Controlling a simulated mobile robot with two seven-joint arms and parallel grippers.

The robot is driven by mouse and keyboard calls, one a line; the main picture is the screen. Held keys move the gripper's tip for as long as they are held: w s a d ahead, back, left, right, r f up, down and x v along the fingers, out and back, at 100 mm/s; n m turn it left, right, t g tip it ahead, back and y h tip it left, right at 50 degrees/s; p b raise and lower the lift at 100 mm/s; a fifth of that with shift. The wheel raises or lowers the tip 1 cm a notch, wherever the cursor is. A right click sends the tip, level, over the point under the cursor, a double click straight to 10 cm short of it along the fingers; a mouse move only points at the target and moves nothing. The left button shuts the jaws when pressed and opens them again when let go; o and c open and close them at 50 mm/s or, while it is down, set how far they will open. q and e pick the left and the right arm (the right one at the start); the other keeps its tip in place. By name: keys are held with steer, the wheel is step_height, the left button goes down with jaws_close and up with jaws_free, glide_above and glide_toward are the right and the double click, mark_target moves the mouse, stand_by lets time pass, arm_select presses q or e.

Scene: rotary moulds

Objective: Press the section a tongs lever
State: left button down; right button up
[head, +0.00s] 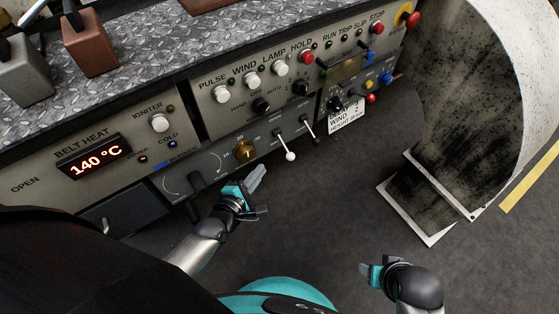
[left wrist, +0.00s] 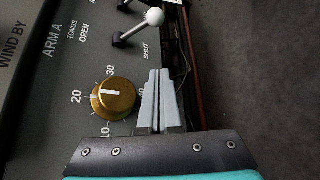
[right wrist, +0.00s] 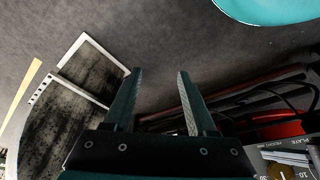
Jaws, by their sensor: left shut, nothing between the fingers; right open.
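In the head view a white-ball lever (head: 290,156) that looks like the same one sticks out low on the panel. My left gripper (head: 257,178) is shut and empty, below and left of that lever and apart from it. In the left wrist view its fingertips (left wrist: 160,72) are beside a brass dial. My right gripper (head: 366,270) is open and empty over the floor.
The brass dial (left wrist: 114,98) is close to my left fingers. A second lever (head: 310,130) stands right of the first. Buttons and lamps line the panel above. A large speckled pale drum (head: 520,70) stands at right. The floor between is clear.

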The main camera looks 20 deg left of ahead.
mark_target(285, 147)
arm_select(q)
steer(key=w+d+b, duration=0.2)
steer(key=w+d, duration=0.2)
steer(key=w, duration=0.1)
steer(key=shift+w+f+b, duration=0.15)
steer(key=shift+w+b, duration=0.15)
steer(key=shift+w, duration=0.05)
arm_select(e)
step_height(285, 147, up, 6)
steer(key=t, duration=0.1)
steer(key=shift+w, duration=0.4)
steer(key=shift+r, duration=0.1)
